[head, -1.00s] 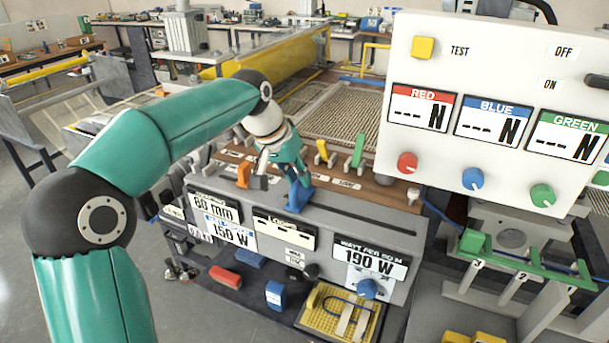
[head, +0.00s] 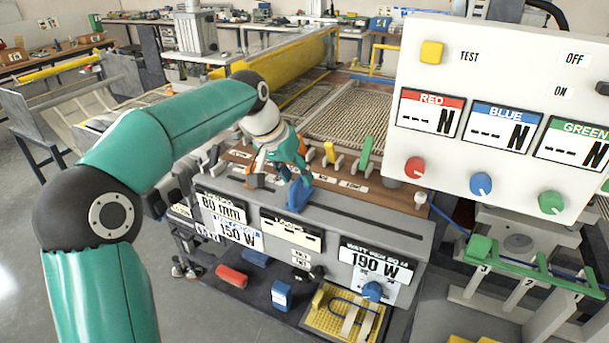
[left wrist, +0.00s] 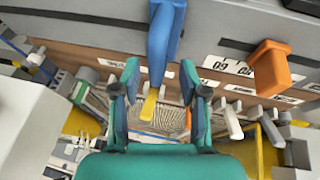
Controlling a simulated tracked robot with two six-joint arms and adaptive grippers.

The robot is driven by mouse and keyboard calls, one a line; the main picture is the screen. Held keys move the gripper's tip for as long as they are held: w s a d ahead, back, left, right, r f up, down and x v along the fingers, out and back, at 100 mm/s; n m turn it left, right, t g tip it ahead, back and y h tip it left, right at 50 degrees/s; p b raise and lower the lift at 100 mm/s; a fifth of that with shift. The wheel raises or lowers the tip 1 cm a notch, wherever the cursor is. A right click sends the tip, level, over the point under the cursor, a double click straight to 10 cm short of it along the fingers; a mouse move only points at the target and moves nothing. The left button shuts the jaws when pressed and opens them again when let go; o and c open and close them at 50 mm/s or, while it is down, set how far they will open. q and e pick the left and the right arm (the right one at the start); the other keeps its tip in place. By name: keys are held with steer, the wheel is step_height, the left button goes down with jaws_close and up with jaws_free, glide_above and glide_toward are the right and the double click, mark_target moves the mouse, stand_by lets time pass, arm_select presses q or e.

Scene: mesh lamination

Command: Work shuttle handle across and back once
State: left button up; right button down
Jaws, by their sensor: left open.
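A blue upright handle (head: 299,194) stands at the long dark slot in the top of the grey console; I take it for the shuttle handle, though no label on it is readable. It also shows in the left wrist view (left wrist: 165,42). My left gripper (head: 290,152) is over the console just above and behind this handle. My right gripper is not in view.
An orange lever (head: 256,170) stands close left of the blue handle. Yellow (head: 330,152) and green (head: 366,153) levers stand to the right, before the woven mesh (head: 350,115). A white control panel (head: 500,100) fills the right side. A shelf below holds small loose parts.

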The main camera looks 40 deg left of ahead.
arm_select(q)
steer(key=v, duration=1.2)
steer(key=shift+f, duration=0.1)
